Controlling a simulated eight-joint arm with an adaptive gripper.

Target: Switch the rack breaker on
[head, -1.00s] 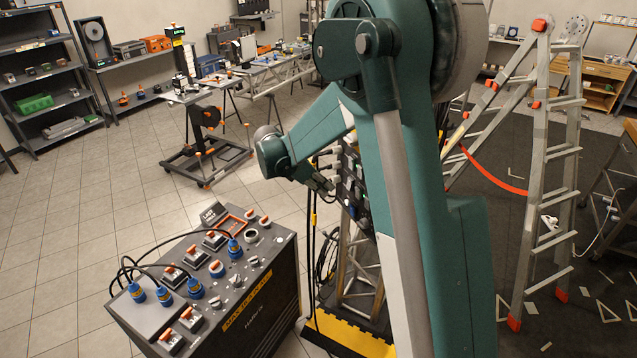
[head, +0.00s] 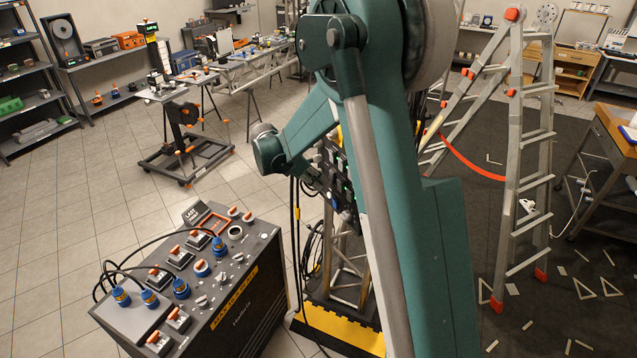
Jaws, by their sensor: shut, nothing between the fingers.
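A dark panel (head: 337,163) with several small light and green parts is mounted on a metal truss stand (head: 347,262), partly hidden behind my arm. No rack breaker can be clearly singled out on it, and the position of any switch there is too small to tell. My gripper (head: 318,184) is small and dark in the head view, at the left edge of this panel. It looks shut and empty. Whether its fingertips touch the panel cannot be told. A black power box (head: 250,312) stands on the floor at the front left, with orange-levered switches (head: 180,257) on top.
Blue plugs (head: 181,288) and black cables (head: 150,240) sit on the power box. Dark cables hang left of the truss stand, which has a yellow-edged base (head: 340,335). A ladder (head: 525,150) stands at the right. A wheeled stand (head: 187,160) is farther back.

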